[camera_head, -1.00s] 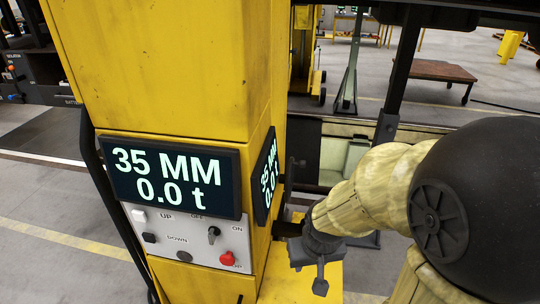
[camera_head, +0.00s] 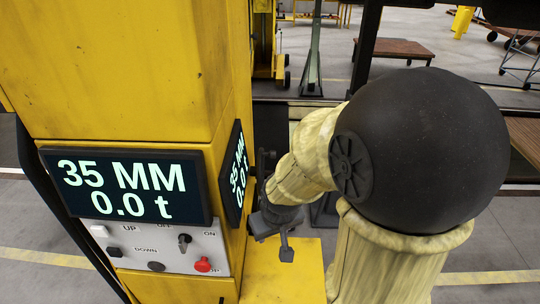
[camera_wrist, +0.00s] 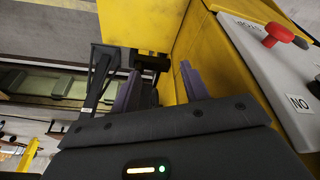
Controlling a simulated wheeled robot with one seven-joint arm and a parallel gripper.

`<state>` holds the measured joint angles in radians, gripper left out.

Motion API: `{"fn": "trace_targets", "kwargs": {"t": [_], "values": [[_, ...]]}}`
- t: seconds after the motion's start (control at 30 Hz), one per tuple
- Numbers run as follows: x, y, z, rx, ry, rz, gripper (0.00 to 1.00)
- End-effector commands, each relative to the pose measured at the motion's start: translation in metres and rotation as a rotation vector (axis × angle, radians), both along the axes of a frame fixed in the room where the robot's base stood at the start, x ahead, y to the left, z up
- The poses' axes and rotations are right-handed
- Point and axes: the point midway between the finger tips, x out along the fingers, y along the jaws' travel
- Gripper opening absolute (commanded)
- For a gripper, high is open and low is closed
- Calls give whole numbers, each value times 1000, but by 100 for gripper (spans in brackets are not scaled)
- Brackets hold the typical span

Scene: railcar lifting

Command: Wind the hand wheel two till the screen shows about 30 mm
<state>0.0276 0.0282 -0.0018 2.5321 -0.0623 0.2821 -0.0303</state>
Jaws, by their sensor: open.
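The screen (camera_head: 127,190) on the yellow column reads 35 MM and 0.0 t. A second screen face (camera_head: 237,175) on the column's side also shows 35 MM. A dark part (camera_head: 264,162) sticks out from the column's side beyond that screen; it may belong to hand wheel two, but I cannot tell. A dark handle-like part (camera_wrist: 150,62) shows beyond my fingertips in the wrist view. My gripper (camera_wrist: 162,78) is open, with its two fingers apart beside the yellow column and nothing seen between them.
The yellow column (camera_head: 130,70) stands close on the left. Its control panel (camera_head: 165,246) has switches and a red knob (camera_head: 203,264), also near my gripper in the wrist view (camera_wrist: 278,35). A yellow base plate (camera_head: 285,270) lies below my wrist. A brown-topped table (camera_head: 395,48) stands far behind.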

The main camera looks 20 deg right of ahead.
Motion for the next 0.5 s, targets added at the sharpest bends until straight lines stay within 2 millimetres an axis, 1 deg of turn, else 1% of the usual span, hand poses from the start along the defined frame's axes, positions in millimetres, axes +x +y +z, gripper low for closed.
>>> {"fn": "trace_targets", "kwargs": {"t": [0.03, 0.07, 0.1, 0.17, 0.2, 0.3, 0.4, 0.5], "values": [[15, -9, -10, -25, -35, 28, 45], [25, -15, -12, -44, -63, 51, 45], [41, -25, -15, -74, -106, 88, 45], [67, -41, -17, -124, -175, 152, 45], [84, -53, -17, -161, -224, 199, 45], [125, -80, -14, -254, -343, 327, 45], [160, -104, -11, -345, -454, 460, 45], [188, -126, -9, -431, -561, 595, 45]]}}
